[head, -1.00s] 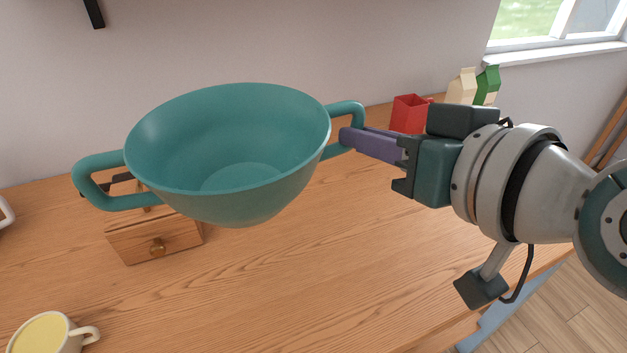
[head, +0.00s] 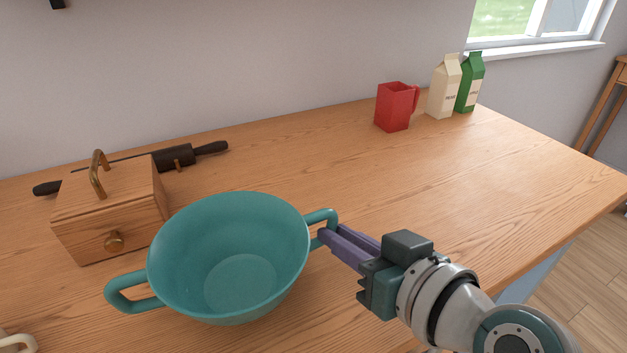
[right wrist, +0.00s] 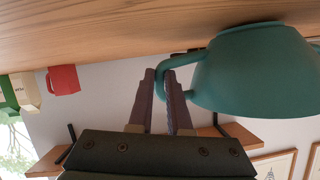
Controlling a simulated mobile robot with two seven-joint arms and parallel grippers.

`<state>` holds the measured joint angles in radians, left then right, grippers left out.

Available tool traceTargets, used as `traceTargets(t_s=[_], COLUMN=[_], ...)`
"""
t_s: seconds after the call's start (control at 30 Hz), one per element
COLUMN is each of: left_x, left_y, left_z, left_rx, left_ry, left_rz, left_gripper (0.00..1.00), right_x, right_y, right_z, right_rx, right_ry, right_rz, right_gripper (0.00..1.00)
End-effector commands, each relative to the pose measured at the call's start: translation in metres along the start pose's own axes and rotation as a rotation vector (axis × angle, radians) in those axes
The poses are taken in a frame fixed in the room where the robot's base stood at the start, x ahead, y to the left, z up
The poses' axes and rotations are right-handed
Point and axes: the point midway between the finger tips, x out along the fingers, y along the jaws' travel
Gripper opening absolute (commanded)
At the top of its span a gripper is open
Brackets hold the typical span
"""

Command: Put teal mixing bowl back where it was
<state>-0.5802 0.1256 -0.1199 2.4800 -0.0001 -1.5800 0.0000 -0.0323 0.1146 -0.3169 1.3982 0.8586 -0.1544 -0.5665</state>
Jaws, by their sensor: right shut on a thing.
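The teal mixing bowl (head: 225,250) is upright in the head view, low over or on the front of the wooden table, just right of a wooden box. I cannot tell whether its base touches the table. My right gripper (head: 325,240) is shut on the bowl's right handle (head: 320,217). In the right wrist view the bowl (right wrist: 255,75) is at the right, and the purple fingers of the gripper (right wrist: 162,85) close around its handle. The bowl looks empty. My left gripper is not in view.
The wooden box (head: 110,215) with a brass handle stands close behind the bowl's left side. A dark rolling pin (head: 175,157) lies behind the box. A red pitcher (head: 395,108) and two cartons (head: 443,88) stand at the back right. The table's middle and right are clear.

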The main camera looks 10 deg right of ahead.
Motion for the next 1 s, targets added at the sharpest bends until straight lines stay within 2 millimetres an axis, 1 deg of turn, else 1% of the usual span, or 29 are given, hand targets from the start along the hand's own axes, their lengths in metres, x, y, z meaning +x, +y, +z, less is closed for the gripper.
traceTargets(t_s=[0.03,0.27,0.4,0.43,0.67,0.9,1.0], left_x=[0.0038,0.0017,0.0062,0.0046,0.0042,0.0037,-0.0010], left_y=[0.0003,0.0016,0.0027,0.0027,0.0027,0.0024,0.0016], left_z=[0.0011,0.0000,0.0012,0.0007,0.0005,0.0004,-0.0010], left_rx=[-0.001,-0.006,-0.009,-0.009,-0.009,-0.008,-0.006], left_ry=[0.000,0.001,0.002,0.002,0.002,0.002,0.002], left_rz=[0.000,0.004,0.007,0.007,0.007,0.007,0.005], left_gripper=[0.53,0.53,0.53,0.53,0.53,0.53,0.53], right_x=[0.0019,0.0012,0.0028,0.0022,0.0020,0.0018,-0.0011], right_y=[0.0016,0.0009,0.0018,0.0015,0.0014,0.0012,0.0004], right_z=[0.0034,0.0018,0.0063,0.0053,0.0049,0.0044,0.0005], right_rx=[0.000,0.001,0.001,0.000,0.000,0.000,0.000], right_ry=[0.003,0.003,0.002,0.001,0.001,0.001,0.000], right_rz=[0.001,0.001,0.000,0.000,0.000,0.000,0.001], right_gripper=[0.00,0.00,0.00,0.20,0.46,0.46,0.46])
